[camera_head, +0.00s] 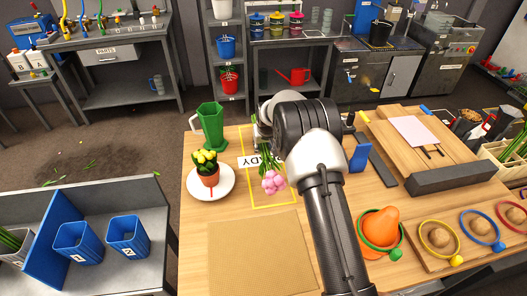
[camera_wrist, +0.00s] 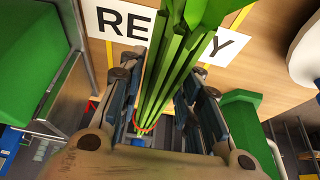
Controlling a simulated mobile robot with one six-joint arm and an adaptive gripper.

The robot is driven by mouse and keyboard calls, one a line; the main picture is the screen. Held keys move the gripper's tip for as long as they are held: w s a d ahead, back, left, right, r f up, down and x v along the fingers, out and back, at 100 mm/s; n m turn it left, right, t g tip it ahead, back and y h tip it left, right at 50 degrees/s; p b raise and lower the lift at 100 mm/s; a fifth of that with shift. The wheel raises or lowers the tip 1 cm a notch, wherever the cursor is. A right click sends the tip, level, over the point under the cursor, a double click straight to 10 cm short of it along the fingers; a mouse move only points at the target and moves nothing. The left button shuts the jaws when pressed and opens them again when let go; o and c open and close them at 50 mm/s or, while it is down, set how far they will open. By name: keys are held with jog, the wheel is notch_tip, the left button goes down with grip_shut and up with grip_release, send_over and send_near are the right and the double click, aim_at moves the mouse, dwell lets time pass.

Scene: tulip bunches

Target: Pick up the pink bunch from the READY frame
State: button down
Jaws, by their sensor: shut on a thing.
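The pink bunch (camera_head: 273,183) shows in the head view with its blooms towards me, over the yellow outline of the READY frame (camera_head: 252,190). Its green stems (camera_wrist: 180,65) run down between my gripper's fingers (camera_wrist: 165,105) in the wrist view, with a thin orange-red band around them. My gripper is shut on these stems. In the head view my arm's wrist hides most of the gripper and part of the frame. The READY label (camera_wrist: 112,22) is partly covered by the stems. I cannot tell whether the bunch touches the table.
A green jug (camera_head: 211,127) and a white saucer (camera_head: 194,190) with a potted yellow plant (camera_head: 207,172) stand left of the frame. A tan mat (camera_head: 255,255) lies in front.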

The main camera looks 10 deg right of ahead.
notch_tip(320, 180, up, 16)
jog(key=p, duration=0.3)
jog(key=shift+r+p, duration=0.15)
jog(key=shift+p, duration=0.25)
